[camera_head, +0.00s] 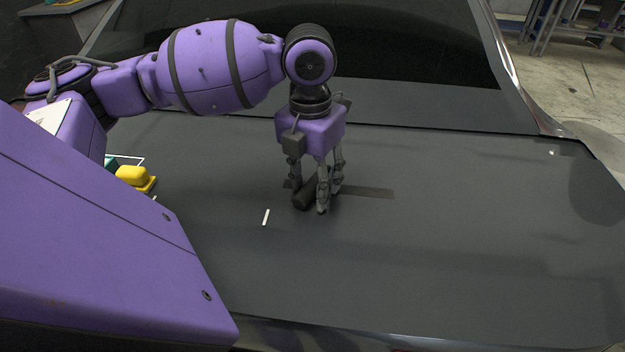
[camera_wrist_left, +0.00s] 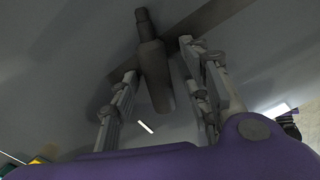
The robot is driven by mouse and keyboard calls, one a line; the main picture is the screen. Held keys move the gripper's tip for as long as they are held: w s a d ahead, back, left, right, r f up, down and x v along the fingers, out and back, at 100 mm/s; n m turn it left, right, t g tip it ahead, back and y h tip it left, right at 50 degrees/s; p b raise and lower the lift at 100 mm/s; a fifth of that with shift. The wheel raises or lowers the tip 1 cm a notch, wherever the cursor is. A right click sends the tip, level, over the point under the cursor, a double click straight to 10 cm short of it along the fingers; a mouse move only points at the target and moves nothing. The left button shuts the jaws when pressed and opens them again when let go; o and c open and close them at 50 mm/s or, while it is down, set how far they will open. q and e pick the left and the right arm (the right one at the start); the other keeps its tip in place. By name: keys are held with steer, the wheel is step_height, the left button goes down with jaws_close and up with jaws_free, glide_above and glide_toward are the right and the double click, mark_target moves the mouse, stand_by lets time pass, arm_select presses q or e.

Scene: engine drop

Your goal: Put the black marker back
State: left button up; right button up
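The black marker (camera_head: 303,197) is a dark, thick cylinder with a narrower tip. It is low over or on the dark grey hood-like surface; I cannot tell if it touches. My left gripper (camera_head: 322,198) points down around it, and its fingers partly hide it. In the left wrist view the marker (camera_wrist_left: 156,75) lies between the spread fingers of the left gripper (camera_wrist_left: 160,60), with a visible gap on the right side. The left finger is close to it; contact is unclear. My right gripper is not in view.
A dark flat strip (camera_head: 367,192) lies on the surface by the fingers. A short white line (camera_head: 266,217) is left of the marker. A yellow block (camera_head: 134,176) and a teal item (camera_head: 112,162) sit at the left. The right side of the surface is clear.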

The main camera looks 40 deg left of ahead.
arm_select(q)
step_height(320, 180, up, 12)
stand_by(0.6)
steer(key=shift+a, duration=0.1)
stand_by(0.4)
